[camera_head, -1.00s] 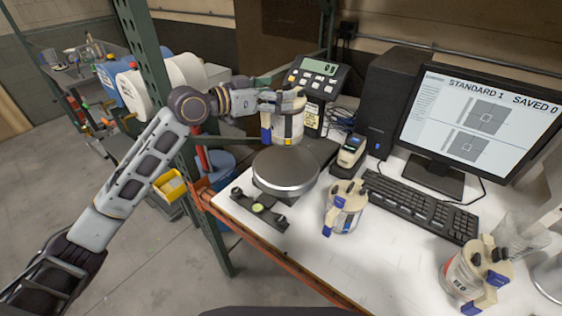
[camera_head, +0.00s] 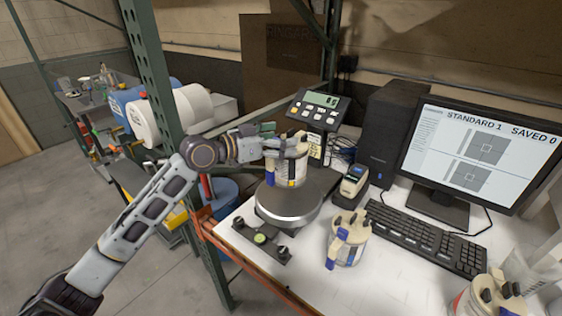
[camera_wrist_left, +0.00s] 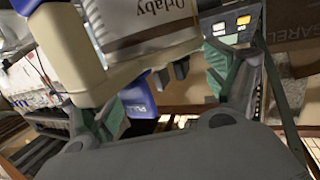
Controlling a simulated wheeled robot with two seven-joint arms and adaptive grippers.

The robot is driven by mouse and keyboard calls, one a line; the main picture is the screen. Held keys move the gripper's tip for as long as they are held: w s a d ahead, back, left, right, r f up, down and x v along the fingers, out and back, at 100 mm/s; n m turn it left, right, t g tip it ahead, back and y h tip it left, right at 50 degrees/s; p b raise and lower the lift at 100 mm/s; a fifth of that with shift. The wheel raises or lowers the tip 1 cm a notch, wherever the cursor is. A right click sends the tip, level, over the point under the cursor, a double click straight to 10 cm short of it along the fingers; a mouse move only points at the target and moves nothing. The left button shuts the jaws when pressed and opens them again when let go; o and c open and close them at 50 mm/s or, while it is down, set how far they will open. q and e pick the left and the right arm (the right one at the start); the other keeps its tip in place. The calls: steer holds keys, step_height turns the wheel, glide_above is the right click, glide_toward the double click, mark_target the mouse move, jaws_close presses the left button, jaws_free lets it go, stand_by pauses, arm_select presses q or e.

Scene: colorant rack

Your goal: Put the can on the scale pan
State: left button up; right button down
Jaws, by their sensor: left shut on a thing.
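My left gripper (camera_head: 270,144) is shut on a can (camera_head: 289,168), white and cream with a blue part, held upright. The can is over the back part of the round grey scale pan (camera_head: 290,212); I cannot tell whether its base touches the pan. In the left wrist view the can (camera_wrist_left: 145,45) sits between the green-padded fingers of the left gripper (camera_wrist_left: 172,92), with its label partly visible. The scale's display (camera_head: 321,99) stands behind; its digits are too small to read surely. My right gripper is not in view.
A similar can (camera_head: 350,240) stands right of the pan, and another (camera_head: 490,300) is at the lower right edge. A small handheld device (camera_head: 354,181), keyboard (camera_head: 425,236) and monitor (camera_head: 470,150) are to the right. A green rack post (camera_head: 160,100) rises left of the bench.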

mark_target(291, 173)
arm_select(q)
steer(key=shift+f, duration=1.3)
steer(key=shift+f+p, duration=0.35)
steer(key=shift+f, duration=1.7)
steer(key=o, duration=1.7)
steer(key=shift+c, duration=0.2)
steer(key=shift+a+r, duration=0.1)
steer(key=shift+r, duration=0.05)
